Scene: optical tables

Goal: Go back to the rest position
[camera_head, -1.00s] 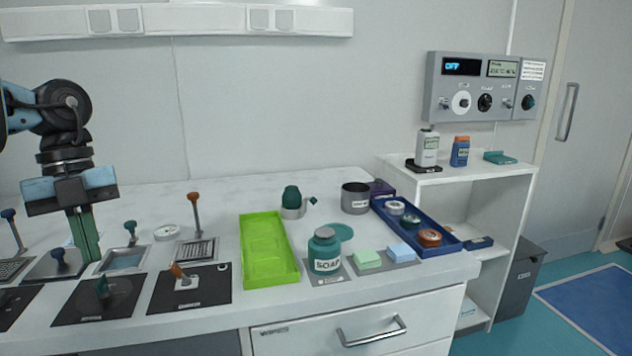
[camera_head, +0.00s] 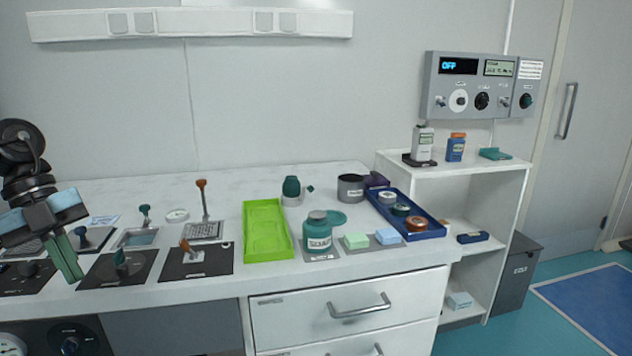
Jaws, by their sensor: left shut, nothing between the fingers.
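My left gripper (camera_head: 66,258) is at the left edge of the head view, above the left front of the white bench (camera_head: 340,262). Its green fingers are shut with nothing between them, and they tilt down to the right. The fingers hang near the front left black plate and hide part of what lies behind them. My right gripper is not in view.
Black plates with levers (camera_head: 197,261) line the bench front. A green tray (camera_head: 267,231), a soap jar (camera_head: 318,232), sponges (camera_head: 356,241) and a blue tray (camera_head: 431,230) stand to the right. A white shelf (camera_head: 470,175) adjoins the bench.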

